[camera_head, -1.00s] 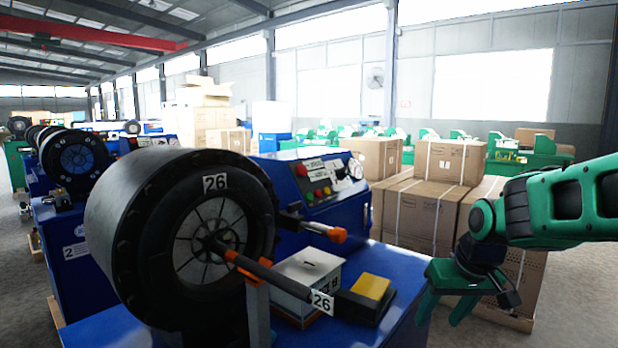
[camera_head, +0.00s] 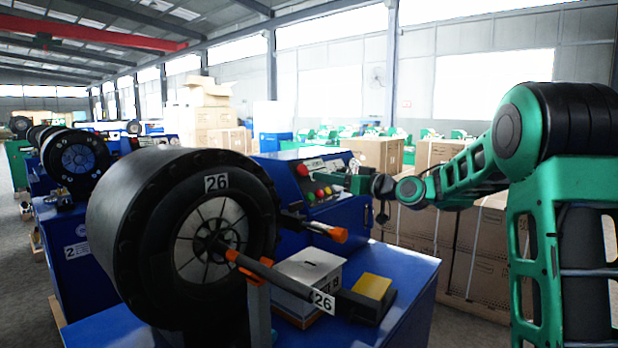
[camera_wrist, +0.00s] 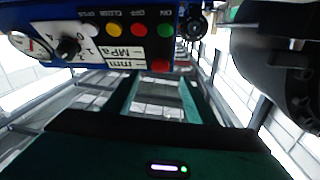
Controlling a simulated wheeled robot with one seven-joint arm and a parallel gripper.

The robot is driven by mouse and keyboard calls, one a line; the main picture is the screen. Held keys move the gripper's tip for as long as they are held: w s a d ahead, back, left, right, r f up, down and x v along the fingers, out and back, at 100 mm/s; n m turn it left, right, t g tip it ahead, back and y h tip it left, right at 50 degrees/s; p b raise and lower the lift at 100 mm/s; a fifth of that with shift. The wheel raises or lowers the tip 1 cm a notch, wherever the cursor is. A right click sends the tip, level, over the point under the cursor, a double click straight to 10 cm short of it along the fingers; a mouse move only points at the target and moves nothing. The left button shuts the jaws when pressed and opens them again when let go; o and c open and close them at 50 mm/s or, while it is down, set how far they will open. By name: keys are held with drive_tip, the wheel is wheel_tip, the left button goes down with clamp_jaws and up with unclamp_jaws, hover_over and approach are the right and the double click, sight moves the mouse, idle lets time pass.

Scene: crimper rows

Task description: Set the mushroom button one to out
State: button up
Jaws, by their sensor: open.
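The red mushroom button (camera_head: 303,170) sits at the upper left of the control panel (camera_head: 318,164) on the blue machine. In the upside-down wrist view, the mushroom button (camera_wrist: 160,65) is at the panel's lower right edge. Whether it is in or out cannot be told. My gripper (camera_head: 345,182) is just right of the panel's buttons. In the wrist view my gripper (camera_wrist: 160,80) is open and empty, its two green fingers spread, with the button appearing between their tips. No contact with the button can be seen.
Green (camera_wrist: 165,30), red (camera_wrist: 137,30), yellow and white buttons and a black knob (camera_wrist: 68,47) sit close by on the panel. A large black drum (camera_head: 150,230) labelled 26 and an orange-tipped lever (camera_head: 337,235) stand in front. Cardboard boxes (camera_head: 420,230) stand behind my arm.

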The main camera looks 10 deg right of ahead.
sight(306, 172)
drive_tip(key=x, duration=0.9)
